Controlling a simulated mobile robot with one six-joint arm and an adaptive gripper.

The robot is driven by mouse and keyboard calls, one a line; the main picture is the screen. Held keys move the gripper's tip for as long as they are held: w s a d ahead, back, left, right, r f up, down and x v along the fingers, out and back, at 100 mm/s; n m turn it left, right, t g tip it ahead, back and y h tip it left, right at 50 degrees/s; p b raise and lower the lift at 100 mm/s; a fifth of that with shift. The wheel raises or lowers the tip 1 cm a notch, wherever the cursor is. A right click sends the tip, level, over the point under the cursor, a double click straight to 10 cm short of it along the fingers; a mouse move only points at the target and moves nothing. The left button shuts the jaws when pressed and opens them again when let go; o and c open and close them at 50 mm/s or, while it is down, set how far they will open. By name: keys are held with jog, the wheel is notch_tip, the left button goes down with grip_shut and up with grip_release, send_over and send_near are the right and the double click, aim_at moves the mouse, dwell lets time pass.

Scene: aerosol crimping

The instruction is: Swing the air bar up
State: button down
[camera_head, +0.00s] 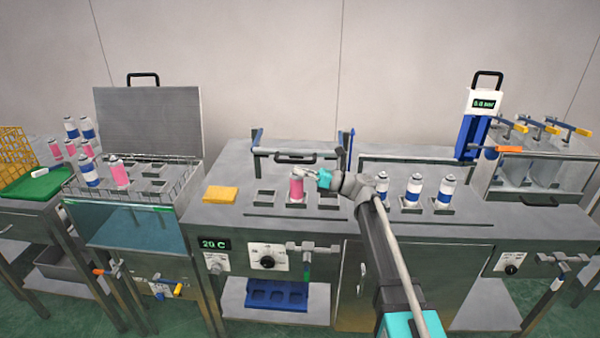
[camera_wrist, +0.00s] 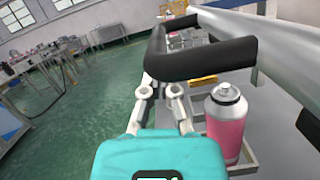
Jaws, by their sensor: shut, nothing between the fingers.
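The air bar (camera_head: 297,150) is a grey bar across the back of the middle bench, carried by side arms, with a black handle (camera_head: 282,160) on its front. In the wrist view the grey bar (camera_wrist: 285,45) runs across the upper right, and its black handle (camera_wrist: 205,60) is close in front of my fingers. My gripper (camera_head: 305,173) is shut and empty, just below and in front of the handle. The fingertips show in the wrist view (camera_wrist: 160,88); whether they touch the handle I cannot tell. A pink can (camera_head: 296,188) stands upright in a holder beneath; it also shows in the wrist view (camera_wrist: 226,122).
Empty holders (camera_head: 265,198) flank the pink can. Several blue-and-white cans (camera_head: 414,190) stand to the right of my arm. A water bath (camera_head: 130,225) with an open lid is left; a pressure gauge column (camera_head: 483,105) stands right.

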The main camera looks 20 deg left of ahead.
jog(key=shift+r, duration=0.25)
dwell(0.4)
